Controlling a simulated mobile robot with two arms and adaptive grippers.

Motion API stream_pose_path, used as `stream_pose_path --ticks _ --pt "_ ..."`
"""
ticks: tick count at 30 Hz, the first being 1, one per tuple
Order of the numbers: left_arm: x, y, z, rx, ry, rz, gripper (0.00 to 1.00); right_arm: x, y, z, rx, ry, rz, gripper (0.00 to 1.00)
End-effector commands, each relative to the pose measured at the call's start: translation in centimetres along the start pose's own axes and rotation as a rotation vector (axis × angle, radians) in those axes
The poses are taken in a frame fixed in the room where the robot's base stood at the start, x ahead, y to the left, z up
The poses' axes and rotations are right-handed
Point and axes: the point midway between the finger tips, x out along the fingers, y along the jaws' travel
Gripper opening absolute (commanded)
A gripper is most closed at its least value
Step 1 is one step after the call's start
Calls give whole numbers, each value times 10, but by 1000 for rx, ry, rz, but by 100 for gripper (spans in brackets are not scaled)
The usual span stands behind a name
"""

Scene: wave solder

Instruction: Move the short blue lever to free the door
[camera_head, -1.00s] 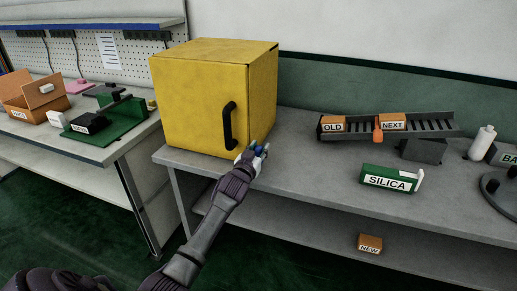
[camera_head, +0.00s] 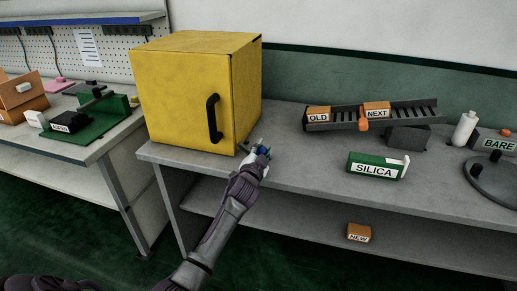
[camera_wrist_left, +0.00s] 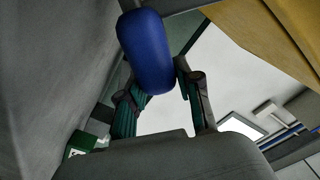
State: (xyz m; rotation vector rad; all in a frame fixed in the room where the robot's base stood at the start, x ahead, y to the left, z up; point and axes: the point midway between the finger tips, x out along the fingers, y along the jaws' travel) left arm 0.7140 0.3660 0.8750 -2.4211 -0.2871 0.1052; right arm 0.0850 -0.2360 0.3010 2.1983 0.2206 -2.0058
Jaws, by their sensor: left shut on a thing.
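A yellow cabinet (camera_head: 185,95) stands on the grey bench. Its door, with a black handle (camera_head: 214,118), looks closed. My left gripper (camera_head: 262,150) is at the cabinet's lower right front corner, just above the bench top. In the left wrist view, the short blue lever (camera_wrist_left: 146,52) lies at the fingertips of the left gripper (camera_wrist_left: 155,95), which is shut on it. In the head view only a little blue (camera_head: 263,151) shows at the fingertips. How the lever joins the cabinet is hidden. My right gripper is not in view.
On the bench to the right stand a sloped rack (camera_head: 425,112) with OLD and NEXT boxes, a green SILICA box (camera_head: 376,166) and a white bottle (camera_head: 464,129). A NEW box (camera_head: 358,233) lies on the lower shelf. The bench between cabinet and SILICA box is clear.

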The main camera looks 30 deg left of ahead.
Motion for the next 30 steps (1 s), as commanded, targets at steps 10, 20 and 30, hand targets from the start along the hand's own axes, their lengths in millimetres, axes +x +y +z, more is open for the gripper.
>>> stream_pose_path --ticks 10,20,30 --pt "0 10 1 90 -1 2 0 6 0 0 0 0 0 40" --pt "0 11 1 100 -2 3 0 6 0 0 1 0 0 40" --pt "0 11 1 97 -1 2 60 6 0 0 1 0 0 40"
